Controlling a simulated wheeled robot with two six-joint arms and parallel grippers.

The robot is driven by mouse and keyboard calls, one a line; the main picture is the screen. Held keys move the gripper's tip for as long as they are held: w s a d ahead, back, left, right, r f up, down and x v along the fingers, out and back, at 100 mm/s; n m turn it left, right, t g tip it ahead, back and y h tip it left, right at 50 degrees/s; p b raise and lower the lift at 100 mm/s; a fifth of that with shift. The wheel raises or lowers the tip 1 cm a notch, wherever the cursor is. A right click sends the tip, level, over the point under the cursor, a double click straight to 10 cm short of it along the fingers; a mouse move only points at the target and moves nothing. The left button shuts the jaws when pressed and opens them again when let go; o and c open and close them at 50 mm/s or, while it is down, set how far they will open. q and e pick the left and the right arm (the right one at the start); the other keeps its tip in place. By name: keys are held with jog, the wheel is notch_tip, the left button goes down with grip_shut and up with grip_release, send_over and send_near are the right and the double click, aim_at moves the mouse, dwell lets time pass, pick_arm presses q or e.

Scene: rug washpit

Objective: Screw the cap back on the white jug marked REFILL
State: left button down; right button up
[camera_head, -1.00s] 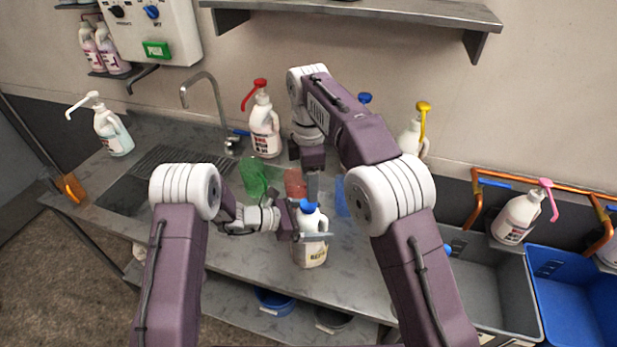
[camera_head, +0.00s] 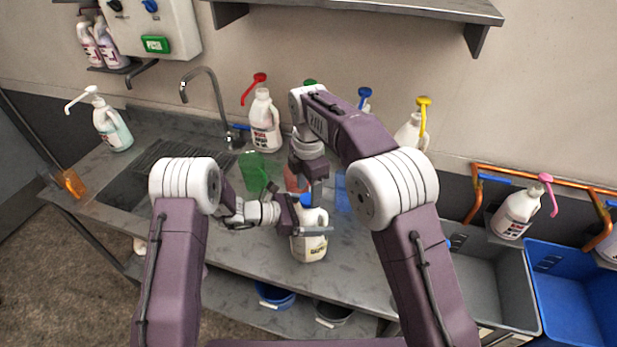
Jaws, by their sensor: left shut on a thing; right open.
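The white REFILL jug (camera_head: 311,247) stands at the front of the grey counter, its label partly covered. My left gripper (camera_head: 312,231) is shut on the jug's upper body from the left. A blue cap (camera_head: 306,200) shows at the top of the jug, at its neck; how well it is seated I cannot tell. My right gripper (camera_head: 317,193) comes down from above, open, with its fingers at the cap. The fingers partly hide the cap and the neck.
A red-pump bottle (camera_head: 264,125) and a yellow-pump bottle (camera_head: 411,133) stand along the wall. The sink (camera_head: 135,195) is left. Grey (camera_head: 490,285) and blue (camera_head: 570,290) bins stand right.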

pick_arm(q)
jog(key=shift+s+f, duration=0.1)
jog(key=shift+f, duration=0.05)
pick_arm(e)
jog(key=shift+f, duration=1.1)
